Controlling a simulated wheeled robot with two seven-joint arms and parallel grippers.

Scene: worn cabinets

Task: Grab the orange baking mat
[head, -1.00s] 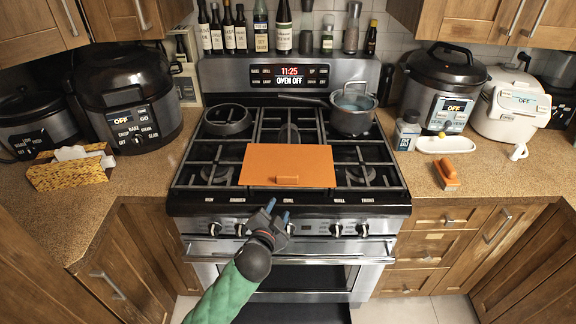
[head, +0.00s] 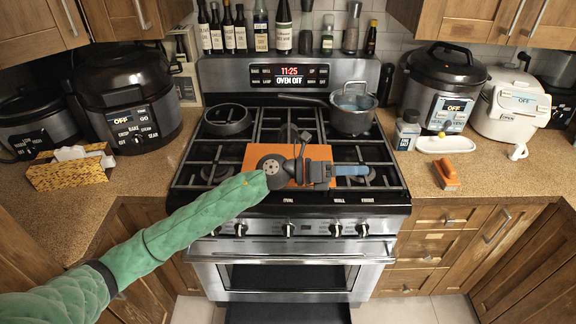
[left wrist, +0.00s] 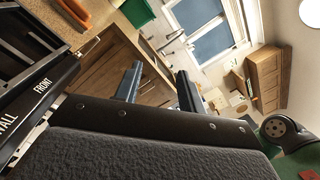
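The orange baking mat (head: 256,154) lies flat on the front middle of the stove's grates, with its middle and right part largely hidden by my left arm. My left gripper (head: 352,170) is over the mat's right side, its fingers pointing right past the mat's edge. In the left wrist view the two fingers (left wrist: 158,88) stand apart with nothing between them. I cannot tell whether the gripper touches the mat. The mat does not clearly show in the left wrist view. My right gripper is not in view.
A pot (head: 352,110) stands on the back right burner and a round pan (head: 228,120) on the back left. Cookers stand on both counters. Knobs line the stove front (head: 288,229).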

